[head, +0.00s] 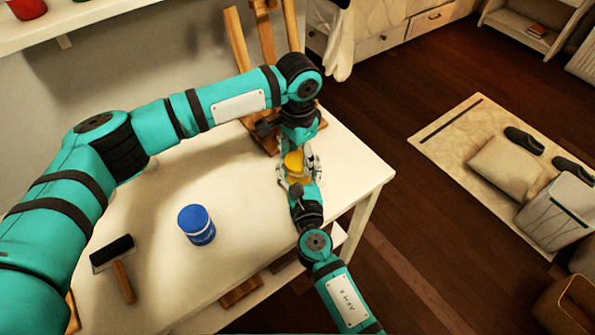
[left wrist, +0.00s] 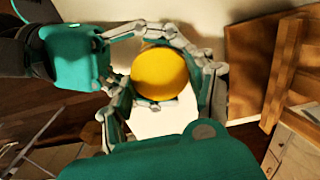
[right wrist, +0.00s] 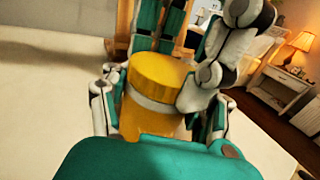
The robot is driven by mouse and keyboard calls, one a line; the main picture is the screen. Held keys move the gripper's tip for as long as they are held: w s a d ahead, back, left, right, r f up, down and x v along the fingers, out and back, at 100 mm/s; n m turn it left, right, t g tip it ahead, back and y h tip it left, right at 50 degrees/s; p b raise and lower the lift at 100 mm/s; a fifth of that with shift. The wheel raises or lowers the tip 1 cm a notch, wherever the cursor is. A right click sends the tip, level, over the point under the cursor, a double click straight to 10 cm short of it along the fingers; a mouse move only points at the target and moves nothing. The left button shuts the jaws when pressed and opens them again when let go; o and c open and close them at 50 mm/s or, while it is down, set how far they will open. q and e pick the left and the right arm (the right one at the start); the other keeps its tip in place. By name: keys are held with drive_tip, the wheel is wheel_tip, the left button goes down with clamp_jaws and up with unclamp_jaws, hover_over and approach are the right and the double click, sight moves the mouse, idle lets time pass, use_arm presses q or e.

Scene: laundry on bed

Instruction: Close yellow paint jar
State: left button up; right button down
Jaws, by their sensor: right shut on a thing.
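The yellow paint jar (head: 294,171) is near the right end of the white table. The right wrist view shows its yellow body (right wrist: 143,117), a pale band, and a yellow lid (right wrist: 157,72) on top; I cannot tell whether the lid sits fully down. My right gripper (head: 297,177) is shut on the jar body from the near side. My left gripper (left wrist: 166,92) comes from the far side, with its fingers on both sides of the lid. A gap shows between the lid and one finger, so it looks open. The fingers of both grippers are close together.
A blue paint jar (head: 196,225) stands on the white table (head: 240,190). A black roller with a wooden handle (head: 123,281) lies at the left. A wooden easel (head: 238,42) stands behind the grippers. The table's right edge is close to the yellow jar.

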use_arm(q)
drive_tip(key=shift+w+a, duration=0.1)
drive_tip(key=shift+w, duration=0.05)
drive_tip(key=c, duration=0.5)
drive_tip(key=shift+o, duration=0.2)
drive_tip(key=m, duration=0.6)
drive_tip(key=shift+w, duration=0.1)
drive_tip(key=o, duration=1)
drive_tip(key=shift+o, duration=1.4)
